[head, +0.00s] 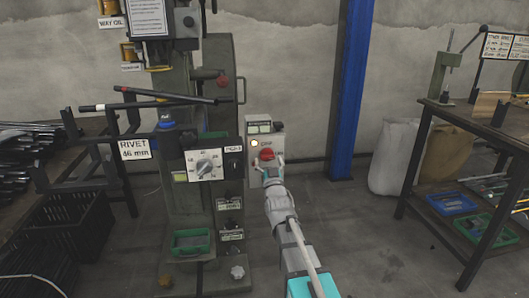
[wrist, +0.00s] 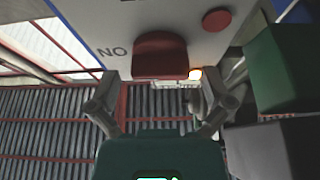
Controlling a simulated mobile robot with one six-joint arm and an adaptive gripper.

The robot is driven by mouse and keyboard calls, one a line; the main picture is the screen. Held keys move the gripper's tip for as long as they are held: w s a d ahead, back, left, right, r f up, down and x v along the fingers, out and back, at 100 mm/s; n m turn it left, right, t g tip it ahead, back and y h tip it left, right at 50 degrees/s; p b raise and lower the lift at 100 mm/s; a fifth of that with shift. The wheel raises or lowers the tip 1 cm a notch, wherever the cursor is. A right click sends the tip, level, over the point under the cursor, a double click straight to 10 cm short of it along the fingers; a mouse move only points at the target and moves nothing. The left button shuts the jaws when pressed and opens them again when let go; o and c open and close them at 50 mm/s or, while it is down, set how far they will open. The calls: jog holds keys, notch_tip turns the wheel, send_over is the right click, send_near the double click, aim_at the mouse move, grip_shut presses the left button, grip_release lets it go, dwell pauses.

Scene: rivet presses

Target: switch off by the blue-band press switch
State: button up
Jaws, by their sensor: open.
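A grey switch box (head: 251,126) stands beside the press column, with a red switch knob (head: 266,154) on its front. Lettering around the knob seems to read OFF above and ON to the right. A pale lamp (head: 254,143) sits left of the knob. My gripper (head: 268,165) is at the knob, jaws open. In the wrist view the knob (wrist: 160,55) lies ahead of my gripper (wrist: 158,98), between the fingertip lines; the fingers look clear of it. The ON label shows upside down beside it. The press (head: 216,110) carries a blue ring (head: 166,119) at its left.
A dial panel (head: 205,164) and protruding press handles (head: 150,104) are close left of the switch box. A blue post (head: 352,90) stands behind to the right. A workbench (head: 480,120) is at the far right. The floor between is clear.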

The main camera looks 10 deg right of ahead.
jog(key=shift+w+d+r, duration=0.1)
jog(key=shift+w+r, duration=0.15)
jog(key=shift+w, duration=0.45)
jog(key=c, duration=1)
jog(key=shift+c, duration=0.2)
